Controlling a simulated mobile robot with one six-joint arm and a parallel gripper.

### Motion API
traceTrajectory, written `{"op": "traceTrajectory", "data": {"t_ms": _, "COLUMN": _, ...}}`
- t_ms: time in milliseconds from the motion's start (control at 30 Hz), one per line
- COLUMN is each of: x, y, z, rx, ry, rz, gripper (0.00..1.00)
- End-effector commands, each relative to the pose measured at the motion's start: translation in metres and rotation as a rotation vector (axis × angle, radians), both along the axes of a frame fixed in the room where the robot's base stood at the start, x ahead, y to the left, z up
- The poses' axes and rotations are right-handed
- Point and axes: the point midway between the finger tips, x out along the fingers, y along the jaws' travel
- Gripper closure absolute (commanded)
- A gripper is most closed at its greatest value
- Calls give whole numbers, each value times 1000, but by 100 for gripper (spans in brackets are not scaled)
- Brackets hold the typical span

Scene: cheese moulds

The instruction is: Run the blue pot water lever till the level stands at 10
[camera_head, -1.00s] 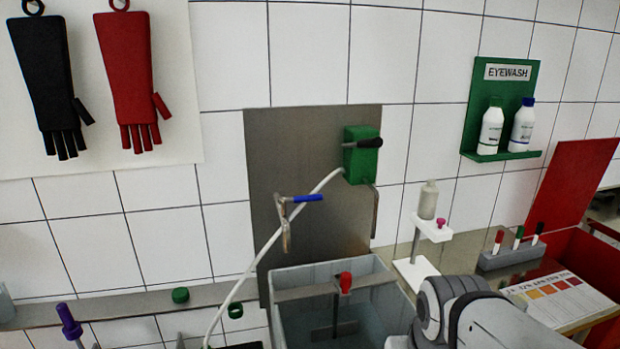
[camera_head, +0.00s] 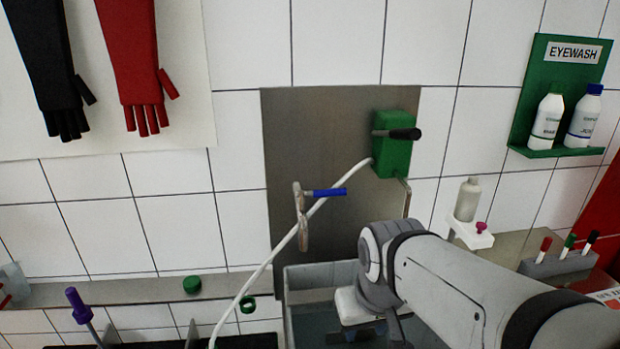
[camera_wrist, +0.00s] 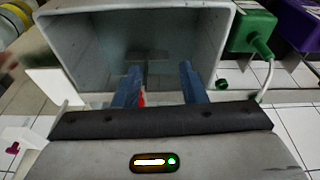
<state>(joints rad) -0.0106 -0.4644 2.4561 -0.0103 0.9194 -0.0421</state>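A blue-handled lever (camera_head: 328,192) sits on a metal tap on the steel wall panel (camera_head: 285,125) in the head view, its handle pointing right. A grey open tank (camera_head: 300,300) stands below it; the tank also shows in the wrist view (camera_wrist: 75,45). I cannot read any level marks. My gripper is low over the tank in the head view, below the lever and apart from it, with its fingertips hidden. In the wrist view my gripper (camera_wrist: 160,85) is open, its two blue fingers apart. A small red part (camera_wrist: 142,99) shows between or behind the fingers.
A green box (camera_head: 393,145) with a black-handled lever is on the panel, right of the tap, with a white hose (camera_head: 262,270) running from it. A small stand with a grey bottle (camera_head: 467,199) is at the right. A ledge (camera_head: 110,292) runs along the wall at left.

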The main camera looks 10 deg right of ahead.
Motion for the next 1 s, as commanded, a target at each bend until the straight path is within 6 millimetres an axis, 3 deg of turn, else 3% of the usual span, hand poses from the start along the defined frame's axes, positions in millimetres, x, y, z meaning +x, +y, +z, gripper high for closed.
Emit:
{"op": "traceTrajectory", "data": {"t_ms": 33, "x": 14, "y": 10, "z": 14, "rx": -12, "ry": 1, "rz": 62, "gripper": 62}}
{"op": "traceTrajectory", "data": {"t_ms": 167, "x": 65, "y": 10, "z": 59, "rx": -71, "ry": 7, "rz": 316, "gripper": 62}}
{"op": "traceTrajectory", "data": {"t_ms": 300, "x": 132, "y": 8, "z": 111, "rx": -149, "ry": 21, "rz": 674, "gripper": 62}}
{"op": "traceTrajectory", "data": {"t_ms": 500, "x": 211, "y": 5, "z": 164, "rx": -246, "ry": 31, "rz": 1136, "gripper": 62}}
{"op": "traceTrajectory", "data": {"t_ms": 600, "x": 237, "y": 4, "z": 179, "rx": -279, "ry": 34, "rz": 1300, "gripper": 62}}
{"op": "traceTrajectory", "data": {"t_ms": 767, "x": 258, "y": 3, "z": 190, "rx": -310, "ry": 34, "rz": 1445, "gripper": 62}}
{"op": "traceTrajectory", "data": {"t_ms": 867, "x": 262, "y": 3, "z": 186, "rx": -315, "ry": 35, "rz": 1475, "gripper": 62}}
{"op": "traceTrajectory", "data": {"t_ms": 1000, "x": 265, "y": 3, "z": 167, "rx": -314, "ry": 37, "rz": 1478, "gripper": 62}}
